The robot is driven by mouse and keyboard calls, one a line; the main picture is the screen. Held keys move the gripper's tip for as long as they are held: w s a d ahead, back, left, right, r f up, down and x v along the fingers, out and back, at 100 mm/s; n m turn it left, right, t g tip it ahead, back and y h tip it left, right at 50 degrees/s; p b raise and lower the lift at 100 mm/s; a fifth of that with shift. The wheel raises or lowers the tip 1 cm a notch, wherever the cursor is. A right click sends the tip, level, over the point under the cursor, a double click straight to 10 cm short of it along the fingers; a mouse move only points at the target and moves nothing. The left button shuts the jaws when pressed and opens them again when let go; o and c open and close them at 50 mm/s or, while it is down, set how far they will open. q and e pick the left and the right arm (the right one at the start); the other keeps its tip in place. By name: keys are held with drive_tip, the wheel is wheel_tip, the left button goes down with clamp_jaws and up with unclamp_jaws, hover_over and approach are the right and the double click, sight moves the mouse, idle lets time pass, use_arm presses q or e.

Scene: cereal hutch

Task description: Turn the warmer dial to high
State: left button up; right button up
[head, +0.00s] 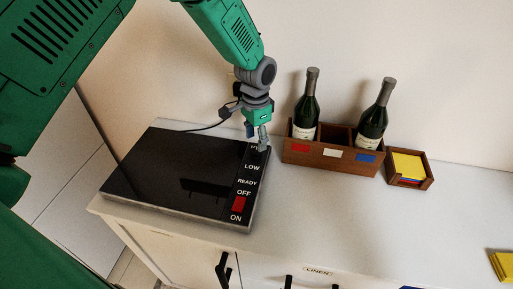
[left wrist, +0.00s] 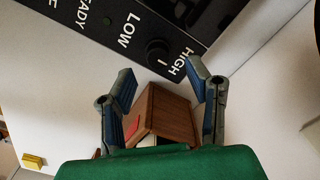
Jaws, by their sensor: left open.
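The black warmer (head: 165,172) lies on the counter, with a label strip along its right side reading LOW, READY, OFF and ON. A red switch (head: 239,204) sits between OFF and ON. The round black dial (left wrist: 158,52) shows in the left wrist view between LOW and HIGH; its exact setting is hard to read. In the head view my gripper hides the dial. My left gripper (head: 262,143) is over the far right corner of the warmer. In the left wrist view its fingers (left wrist: 160,75) are spread and empty, with the dial just beyond their tips. My right gripper is not in view.
A wooden crate (head: 302,154) with two dark bottles (head: 306,108) (head: 372,122) stands close to the right of my gripper. A small wooden box of coloured cards (head: 421,185) is beside it. The counter (head: 330,215) in front is clear. A black cable (head: 205,127) runs behind the warmer.

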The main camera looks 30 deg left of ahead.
sight(256, 149)
use_arm(q)
wheel_tip(256, 149, up, 7)
idle(0.3)
drive_tip(key=shift+r, duration=0.1)
